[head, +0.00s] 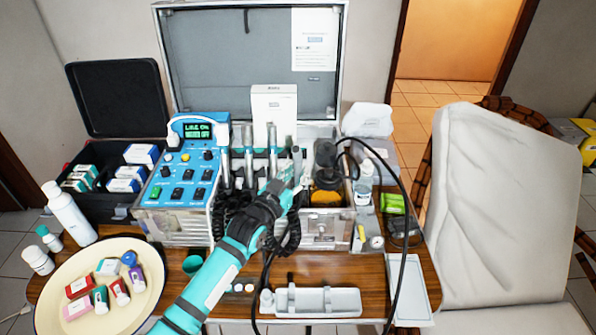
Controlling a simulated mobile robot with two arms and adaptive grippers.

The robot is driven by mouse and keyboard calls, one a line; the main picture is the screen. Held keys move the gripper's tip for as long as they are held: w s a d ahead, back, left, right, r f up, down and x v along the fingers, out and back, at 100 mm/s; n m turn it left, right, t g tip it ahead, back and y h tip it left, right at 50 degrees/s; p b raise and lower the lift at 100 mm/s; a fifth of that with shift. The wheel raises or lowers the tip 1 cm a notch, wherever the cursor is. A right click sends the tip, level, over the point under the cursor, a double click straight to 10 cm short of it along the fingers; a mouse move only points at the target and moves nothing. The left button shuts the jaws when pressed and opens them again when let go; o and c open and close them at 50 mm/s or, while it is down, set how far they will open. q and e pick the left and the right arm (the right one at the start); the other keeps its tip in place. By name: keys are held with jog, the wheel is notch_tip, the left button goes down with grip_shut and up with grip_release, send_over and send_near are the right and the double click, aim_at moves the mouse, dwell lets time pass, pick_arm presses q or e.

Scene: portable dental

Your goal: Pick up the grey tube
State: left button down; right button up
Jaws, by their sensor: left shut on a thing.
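My left arm comes in from the bottom left, and its teal and black gripper (286,180) is at the right end of the row of handpieces in the open dental case. It is shut on a slim grey tube (297,160), whose upper part shows above the fingertips. The tube is roughly upright. Its lower part is hidden by the gripper, so I cannot tell whether it is clear of its holder. My right gripper is not in view.
A blue control panel (185,178) stands left of the handpieces (249,155). A white box (274,112) stands behind them. Black coiled cords hang around my gripper, and a black cable loops down on the right. A round tray (66,258) and a white tray (342,302) are in front.

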aim_at(295, 165)
pick_arm(q)
jog(key=shift+r, duration=0.7)
jog(key=shift+s+r+b, duration=0.2)
jog(key=shift+r+b, duration=0.2)
jog(key=shift+r, duration=0.75)
jog(key=s+a+r+b, duration=0.1)
jog(key=s+a, duration=0.3)
jog(key=s, duration=1.1)
jog(key=shift+r, duration=0.15)
